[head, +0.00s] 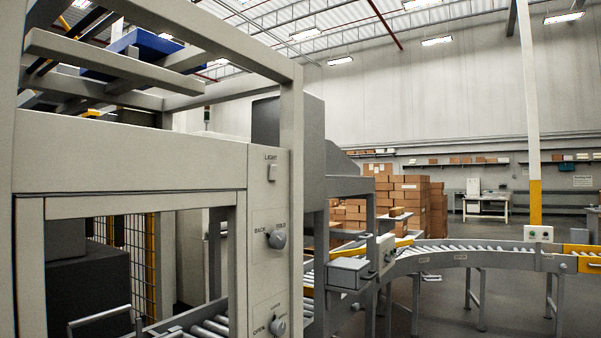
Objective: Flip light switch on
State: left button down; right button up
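The light switch (272,173) is a small pale rectangular switch under the word LIGHT. It is high on the grey front post of the machine frame, left of the picture's middle. It is too small to tell which way it is tipped. Below it on the same post is a round knob (277,239) marked BACK and HOLD. A lower knob (278,326) marked OPEN is near the bottom edge. Neither of my grippers shows in the head view, and nothing is seen touching the switch.
The grey machine frame (130,150) fills the left side. A curved roller conveyor (450,251) runs to the right, with a control box (386,252) near its start. Stacked cartons (410,190) stand behind. A white and yellow post (535,200) rises at right.

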aim_at(273, 168)
jog(key=i+l, duration=0.25)
jog(key=i, duration=0.2)
jog(key=i+l+z, duration=0.1)
jog(key=i+l, duration=0.15)
jog(key=i, duration=0.25)
jog(key=i+l, duration=0.2)
jog(key=i, duration=0.25)
jog(key=z, duration=0.05)
